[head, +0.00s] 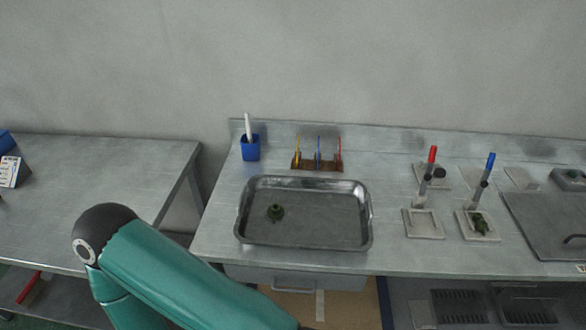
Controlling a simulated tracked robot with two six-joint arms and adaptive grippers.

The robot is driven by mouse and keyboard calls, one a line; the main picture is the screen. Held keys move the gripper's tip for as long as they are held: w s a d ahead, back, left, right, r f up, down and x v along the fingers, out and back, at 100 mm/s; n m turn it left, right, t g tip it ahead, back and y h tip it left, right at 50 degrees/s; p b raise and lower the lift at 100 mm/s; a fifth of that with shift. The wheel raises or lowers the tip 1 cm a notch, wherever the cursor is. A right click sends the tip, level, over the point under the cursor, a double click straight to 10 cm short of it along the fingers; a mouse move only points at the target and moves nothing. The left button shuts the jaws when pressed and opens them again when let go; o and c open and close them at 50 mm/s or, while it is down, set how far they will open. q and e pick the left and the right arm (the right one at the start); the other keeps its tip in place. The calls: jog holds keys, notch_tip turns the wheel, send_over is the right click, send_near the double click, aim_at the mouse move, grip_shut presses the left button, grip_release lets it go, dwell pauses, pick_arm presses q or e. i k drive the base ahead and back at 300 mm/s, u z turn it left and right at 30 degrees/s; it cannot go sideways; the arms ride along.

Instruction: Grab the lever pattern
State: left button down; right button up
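A small dark green piece with a round base (275,213) lies in the left part of a shallow metal tray (366,238) on the metal workbench. Another dark green piece (481,223), irregular in outline, lies on a pale square plate (464,230) to the right of the tray. Both are too small for me to tell which is the lever pattern. My teal arm crosses the lower left of the head view, but its gripper is outside the picture. My other gripper is not in view.
A blue cup (250,149) holding a white tool and a brown rack (317,164) of coloured tools stand behind the tray. Red- and blue-capped tools stand by the square plates at right. A flat metal plate (548,220) lies at far right. The left table (110,175) is mostly bare.

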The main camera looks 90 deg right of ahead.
aim_at(481, 225)
jog(key=u, duration=0.25)
jog(key=k, duration=1.2)
jog(key=z, duration=0.25)
jog(key=k, duration=1.2)
jog(key=z, duration=1.1)
jog(key=k, duration=0.55)
jog(key=z, duration=0.3)
